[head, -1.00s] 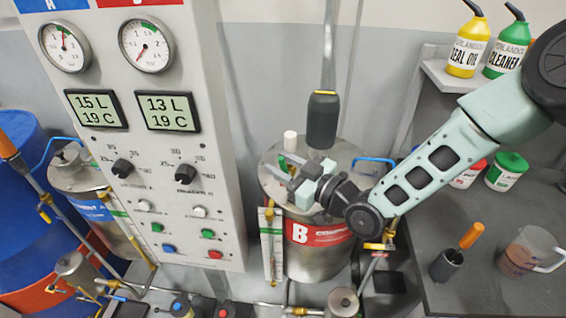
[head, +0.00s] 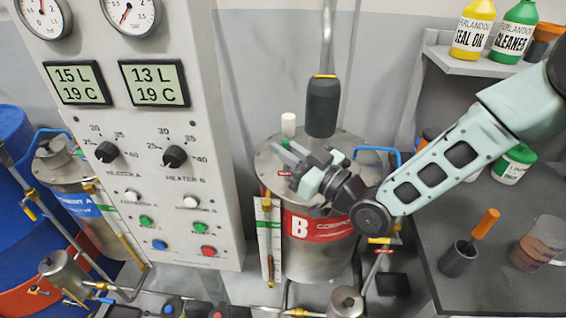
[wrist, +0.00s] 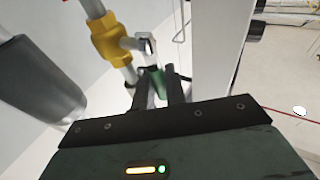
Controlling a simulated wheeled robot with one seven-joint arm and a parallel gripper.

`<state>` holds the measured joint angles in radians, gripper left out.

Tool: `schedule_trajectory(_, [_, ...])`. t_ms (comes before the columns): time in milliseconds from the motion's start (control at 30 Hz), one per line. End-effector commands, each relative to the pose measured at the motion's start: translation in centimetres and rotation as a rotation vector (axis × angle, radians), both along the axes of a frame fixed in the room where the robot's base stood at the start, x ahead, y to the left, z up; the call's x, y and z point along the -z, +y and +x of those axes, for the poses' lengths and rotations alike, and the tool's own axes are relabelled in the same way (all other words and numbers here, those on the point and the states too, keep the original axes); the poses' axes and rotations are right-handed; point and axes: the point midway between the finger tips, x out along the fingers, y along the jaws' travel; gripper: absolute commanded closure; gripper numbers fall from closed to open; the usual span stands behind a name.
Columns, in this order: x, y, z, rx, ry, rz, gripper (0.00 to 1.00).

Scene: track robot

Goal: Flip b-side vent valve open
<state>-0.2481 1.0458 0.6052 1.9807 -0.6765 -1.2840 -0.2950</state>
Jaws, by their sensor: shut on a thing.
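The vent valve on the B tank shows in the wrist view as a brass-yellow body (wrist: 107,38) on a grey pipe, with a short metal stem out to a green lever grip (wrist: 155,82). My gripper (wrist: 158,76) is shut on this green grip, one dark finger on each side of it. In the head view my gripper (head: 281,150) is over the left part of the lid of the steel B tank (head: 320,262). There its fingers and wrist hide the valve, so I cannot tell the lever's angle from that view.
The control panel (head: 150,215) stands close left of my gripper. A dark grey cylinder (head: 322,108) on a pipe stands just behind it. A blue handle (head: 378,150) is at the lid's right. The bench (head: 500,290) with a cup and a beaker is at right.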

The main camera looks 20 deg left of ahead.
Motion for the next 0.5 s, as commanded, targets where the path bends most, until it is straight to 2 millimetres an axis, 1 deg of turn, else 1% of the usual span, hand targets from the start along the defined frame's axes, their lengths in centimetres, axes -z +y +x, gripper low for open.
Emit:
schedule_trajectory(33, [0.48, -0.14, 0.07, 0.002, 0.003, 0.013, 1.0])
schedule_trajectory(467, [0.05, -0.25, 0.02, -0.001, 0.011, 0.035, 1.0])
schedule_trajectory(500, [0.05, -0.25, 0.02, -0.001, 0.011, 0.035, 0.78])
